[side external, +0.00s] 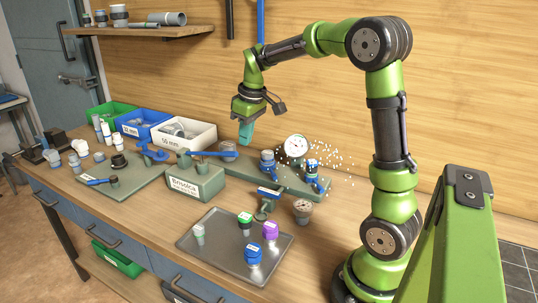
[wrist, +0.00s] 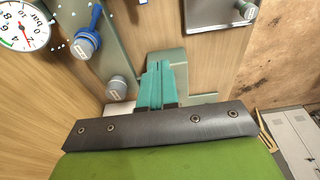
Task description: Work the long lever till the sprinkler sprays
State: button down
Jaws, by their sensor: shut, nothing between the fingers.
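The long blue lever (side external: 218,154) lies roughly level above a grey-green box with a label (side external: 195,181) in the side view. My gripper (side external: 245,140) points down just above the lever's right end; I cannot tell if they touch. Its teal fingers (wrist: 160,85) are together and empty in the wrist view. A blue-topped sprinkler-like fitting (side external: 311,168) stands on the green plate at the right, with white droplets scattered around it. Droplets also show beside the blue fitting (wrist: 86,45) in the wrist view. The lever is not clearly visible there.
A round gauge (side external: 296,146) stands beside the droplets; its dial also shows in the wrist view (wrist: 22,30). A metal tray (side external: 225,250) with several capped fittings is in front. Green, blue and white bins (side external: 185,138) line the back left.

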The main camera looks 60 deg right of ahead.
jog(key=r, duration=0.1)
jog(key=s+r, duration=0.2)
jog(key=shift+r, duration=0.25)
jog(key=shift+w, duration=0.1)
jog(key=s+a+r+n+t, duration=0.15)
jog(key=s+a+r, duration=0.35)
jog(key=a, duration=0.5)
jog(key=s+a+f+m+t+y, duration=0.2)
jog(key=s+a+f+m, duration=0.3)
jog(key=s+a, duration=0.3)
jog(key=shift+s+a+f+t, duration=0.25)
jog(key=shift+s+t, duration=0.25)
jog(key=shift+t, duration=0.25)
jog(key=c, duration=1.8)
grip_release()
jog(key=shift+m, duration=0.25)
